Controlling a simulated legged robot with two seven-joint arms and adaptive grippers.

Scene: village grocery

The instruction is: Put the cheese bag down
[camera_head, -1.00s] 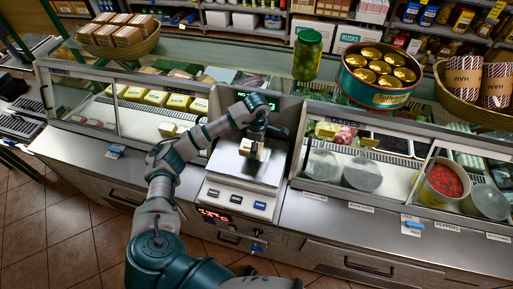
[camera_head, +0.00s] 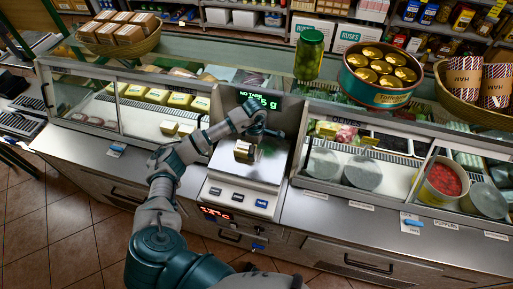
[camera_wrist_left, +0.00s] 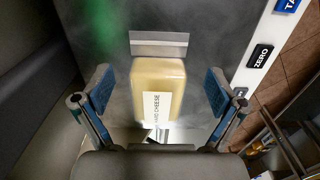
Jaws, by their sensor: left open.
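The cheese bag (camera_head: 245,152) lies on the metal pan (camera_head: 268,170) of the counter scale. In the left wrist view the cheese bag (camera_wrist_left: 157,82) is a pale yellow block with a white label and a clear flap at its far end. My left gripper (camera_head: 262,131) is just above the pan, a little above and behind the bag. In the wrist view its two blue-padded fingers (camera_wrist_left: 157,95) are spread wide, one on each side of the bag, with gaps between. My right gripper does not show.
The green scale display (camera_head: 258,101) is lit behind my gripper. Glass display cases flank the scale, with cheese blocks (camera_head: 153,97) on the left. A pickle jar (camera_head: 309,55) and a round tin (camera_head: 380,91) stand on top.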

